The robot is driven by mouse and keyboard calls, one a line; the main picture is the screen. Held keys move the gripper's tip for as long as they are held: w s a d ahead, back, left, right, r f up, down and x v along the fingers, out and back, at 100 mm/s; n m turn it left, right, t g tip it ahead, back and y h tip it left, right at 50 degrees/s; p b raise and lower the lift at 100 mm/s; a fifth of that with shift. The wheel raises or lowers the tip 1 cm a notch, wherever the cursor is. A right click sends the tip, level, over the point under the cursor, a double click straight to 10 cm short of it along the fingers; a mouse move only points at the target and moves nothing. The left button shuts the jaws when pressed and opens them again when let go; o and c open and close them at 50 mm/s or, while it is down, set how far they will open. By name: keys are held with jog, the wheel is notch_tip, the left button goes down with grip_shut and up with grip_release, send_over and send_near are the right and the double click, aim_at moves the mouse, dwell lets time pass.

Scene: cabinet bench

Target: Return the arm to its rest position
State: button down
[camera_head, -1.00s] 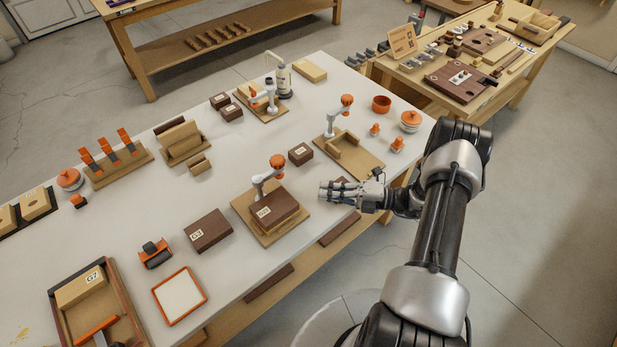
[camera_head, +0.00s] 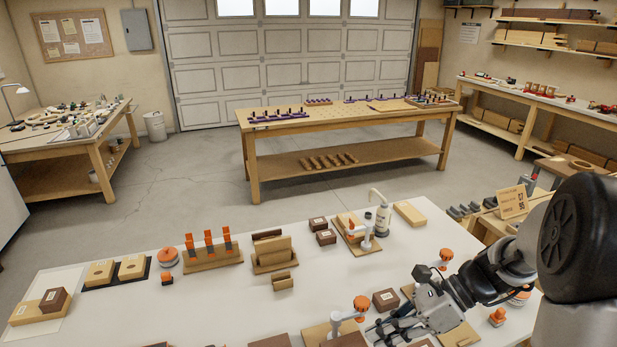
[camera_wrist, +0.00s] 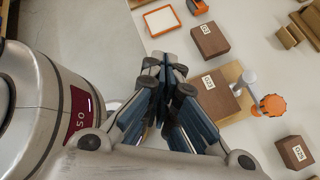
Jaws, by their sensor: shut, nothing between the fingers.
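My gripper (camera_head: 378,332) is shut and empty at the near edge of the head view, above the white bench top (camera_head: 200,295). My arm comes in from the right, its dark round joint large in the right foreground. In the wrist view my gripper (camera_wrist: 166,66) has its fingers together, with nothing between them. Beyond and right of the fingers there, a brown block (camera_wrist: 218,92) sits on a wooden board by an orange-knobbed clamp (camera_wrist: 270,104). The fingers look apart from these things.
An orange-knobbed clamp (camera_head: 361,304) stands close to my gripper, with a dark block (camera_head: 385,299) nearby. A pump bottle (camera_head: 383,221) and a wooden rack with orange pieces (camera_head: 212,258) stand farther back. The bench's left middle is mostly clear. Another table (camera_head: 350,122) stands beyond.

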jog(key=s+r+n+t+h, duration=0.2)
jog(key=s+r+n+h, duration=0.3)
jog(key=s+n, duration=0.3)
jog(key=s+r+n+t+h, duration=0.3)
jog(key=s+r+n+h, duration=0.2)
jog(key=n, duration=0.8)
jog(key=s+r, duration=0.1)
jog(key=s, duration=0.1)
jog(key=shift+s+n, duration=0.4)
jog(key=shift+a, duration=0.15)
